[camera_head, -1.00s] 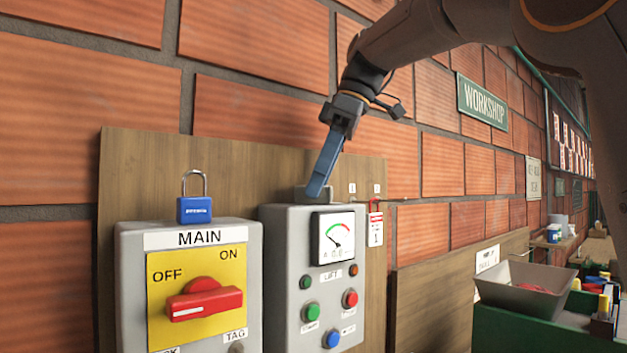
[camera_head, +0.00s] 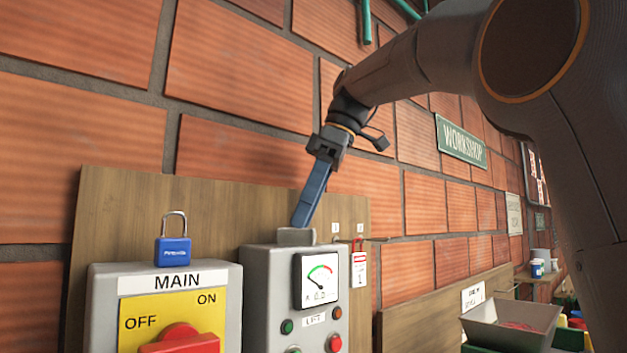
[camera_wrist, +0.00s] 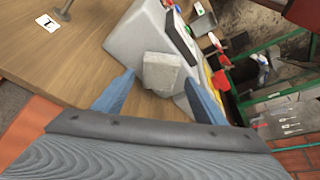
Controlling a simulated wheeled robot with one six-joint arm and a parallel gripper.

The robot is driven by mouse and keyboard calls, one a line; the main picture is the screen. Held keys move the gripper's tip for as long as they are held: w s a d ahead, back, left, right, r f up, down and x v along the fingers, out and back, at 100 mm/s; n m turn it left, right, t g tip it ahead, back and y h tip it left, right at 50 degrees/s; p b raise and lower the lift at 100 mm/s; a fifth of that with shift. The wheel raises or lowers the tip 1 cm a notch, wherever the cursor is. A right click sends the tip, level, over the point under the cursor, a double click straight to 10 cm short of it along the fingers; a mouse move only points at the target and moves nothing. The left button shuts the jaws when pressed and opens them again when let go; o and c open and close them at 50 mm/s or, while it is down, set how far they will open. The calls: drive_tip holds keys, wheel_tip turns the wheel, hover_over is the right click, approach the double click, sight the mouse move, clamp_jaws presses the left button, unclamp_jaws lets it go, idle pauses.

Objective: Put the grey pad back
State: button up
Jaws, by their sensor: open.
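The grey pad (camera_head: 296,237) is a small block on top of the grey LIFT box (camera_head: 262,285). In the wrist view, the pad (camera_wrist: 161,73) lies on the box's pale top face, between my two blue fingers in the picture. My gripper (camera_head: 302,222) points down at the pad in the head view, fingertips just above or beside it. In the wrist view my gripper (camera_wrist: 159,79) is open with a wide gap and nothing held. I cannot tell whether a fingertip touches the pad.
The grey MAIN box (camera_head: 103,300) with a blue padlock (camera_head: 173,252) on top stands to the left. A white tag (camera_head: 360,269) with a red clip hangs right of the LIFT box. The wooden backboard (camera_head: 125,215) is close behind. A grey tray (camera_head: 510,323) is at lower right.

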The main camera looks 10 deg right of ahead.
drive_tip(key=p+v, duration=0.1)
drive_tip(key=v, duration=0.9)
idle(0.3)
